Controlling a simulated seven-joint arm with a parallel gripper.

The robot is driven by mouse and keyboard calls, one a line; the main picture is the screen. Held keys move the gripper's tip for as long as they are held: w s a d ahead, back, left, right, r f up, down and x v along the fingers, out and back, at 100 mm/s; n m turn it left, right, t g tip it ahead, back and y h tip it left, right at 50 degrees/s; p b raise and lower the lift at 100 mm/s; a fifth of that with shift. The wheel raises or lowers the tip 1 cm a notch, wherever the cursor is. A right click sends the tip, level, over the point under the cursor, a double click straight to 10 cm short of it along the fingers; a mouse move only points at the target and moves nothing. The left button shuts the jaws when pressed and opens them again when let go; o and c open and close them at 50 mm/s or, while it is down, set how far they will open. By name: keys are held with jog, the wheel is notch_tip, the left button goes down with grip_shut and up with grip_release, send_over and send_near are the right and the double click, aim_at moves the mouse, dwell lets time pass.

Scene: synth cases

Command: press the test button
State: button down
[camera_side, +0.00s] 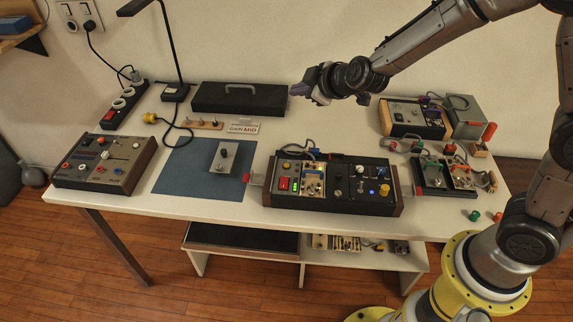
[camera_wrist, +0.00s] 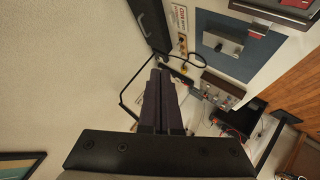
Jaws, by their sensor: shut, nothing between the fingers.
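No button's label is legible, so I cannot tell which one is the test button. A left console (camera_side: 88,178) has a red button (camera_side: 101,140) and several knobs; a console with coloured knobs also shows in the wrist view (camera_wrist: 222,88). My gripper (camera_side: 298,90) is shut and empty, raised in the air near the back wall, apart from every console. Its dark fingers (camera_wrist: 160,72) also show in the wrist view.
A blue mat (camera_side: 180,186) carries a small grey box (camera_side: 222,157) with a knob. A black case (camera_side: 238,97), a lamp (camera_side: 173,45) and a power strip (camera_side: 124,106) stand at the back. More devices (camera_side: 415,118) crowd the right side.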

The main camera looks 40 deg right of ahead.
jog(key=g, duration=0.2)
send_over(287, 166)
notch_tip(287, 166, down, 10)
jog(key=shift+s+d+f+n, duration=0.15)
jog(key=shift+s+f+n, duration=0.15)
jog(key=shift+s, duration=0.15)
jog(key=shift+f, duration=4.35)
jog(key=shift+f, duration=0.15)
jog(key=shift+f, duration=0.25)
